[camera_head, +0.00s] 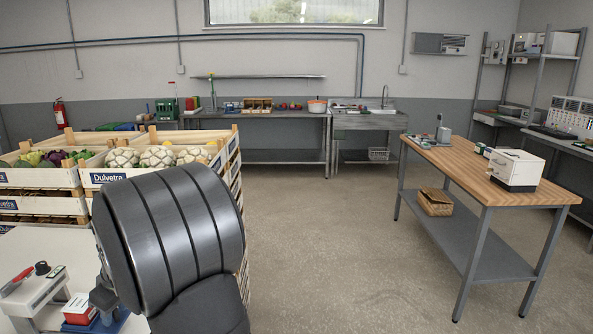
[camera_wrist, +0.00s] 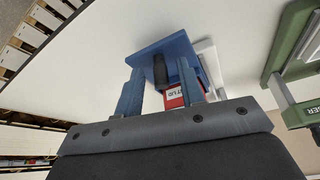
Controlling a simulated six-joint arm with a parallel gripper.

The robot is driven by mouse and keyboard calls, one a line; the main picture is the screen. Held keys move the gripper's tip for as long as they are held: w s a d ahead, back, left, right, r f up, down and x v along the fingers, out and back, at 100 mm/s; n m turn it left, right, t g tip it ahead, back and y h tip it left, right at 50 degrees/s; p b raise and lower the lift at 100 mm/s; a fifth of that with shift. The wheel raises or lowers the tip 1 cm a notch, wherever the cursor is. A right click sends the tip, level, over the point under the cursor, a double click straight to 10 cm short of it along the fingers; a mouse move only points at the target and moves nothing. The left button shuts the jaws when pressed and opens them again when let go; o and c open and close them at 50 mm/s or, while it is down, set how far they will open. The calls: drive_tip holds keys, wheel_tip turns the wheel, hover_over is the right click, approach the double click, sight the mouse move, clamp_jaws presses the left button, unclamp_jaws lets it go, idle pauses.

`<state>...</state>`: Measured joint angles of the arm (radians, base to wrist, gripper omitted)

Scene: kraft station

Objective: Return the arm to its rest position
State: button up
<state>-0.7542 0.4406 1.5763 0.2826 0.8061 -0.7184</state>
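My gripper (camera_wrist: 160,88) shows in the wrist view with its two blue-grey fingers spread apart and nothing visibly clamped between them. Beyond the fingers are a blue tray (camera_wrist: 148,52), a black cylinder and a red-and-white box (camera_wrist: 174,98), partly covered by the right finger. In the head view my large grey arm link fills the lower left middle and largely hides my gripper. The box (camera_head: 78,309) and a corner of the blue tray (camera_head: 112,325) show just left of my arm, on the white table (camera_head: 50,243).
A white device with a red lever (camera_head: 30,290) stands at the lower left. Crates of vegetables (camera_head: 40,178) are stacked behind my arm. A green machine (camera_wrist: 300,112) stands at the right of the wrist view. A wooden-topped bench (camera_head: 470,165) stands right, beyond open floor (camera_head: 340,250).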

drive_tip(key=shift+a+f, duration=0.2)
drive_tip(key=shift+a, duration=0.6)
idle(0.7)
